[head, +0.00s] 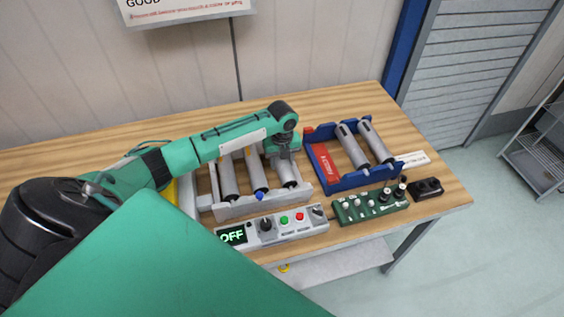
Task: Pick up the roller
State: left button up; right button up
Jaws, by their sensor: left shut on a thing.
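Several grey rollers lie side by side in a light grey frame in the middle of the table. My left gripper (284,154) points down over the right-hand roller (286,172) of this frame and is shut on it. That roller still lies low, level with its neighbours; whether it is clear of the frame I cannot tell. A second roller (257,176) and a third roller (228,179) lie to its left. The jaw tips are partly hidden by the gripper body. My right gripper is not in view.
A blue tray (343,181) with two more rollers and a red label stands to the right. A control box (270,227) reading OFF and a green panel (370,204) lie along the front edge. A small black box (426,188) sits at the right. The back of the table is clear.

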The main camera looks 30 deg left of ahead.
pick_arm(q)
jog(key=shift+w+r, duration=0.1)
jog(key=shift+r, duration=0.35)
notch_tip(320, 180, up, 19)
jog(key=b, duration=0.5)
jog(key=shift+r, duration=0.1)
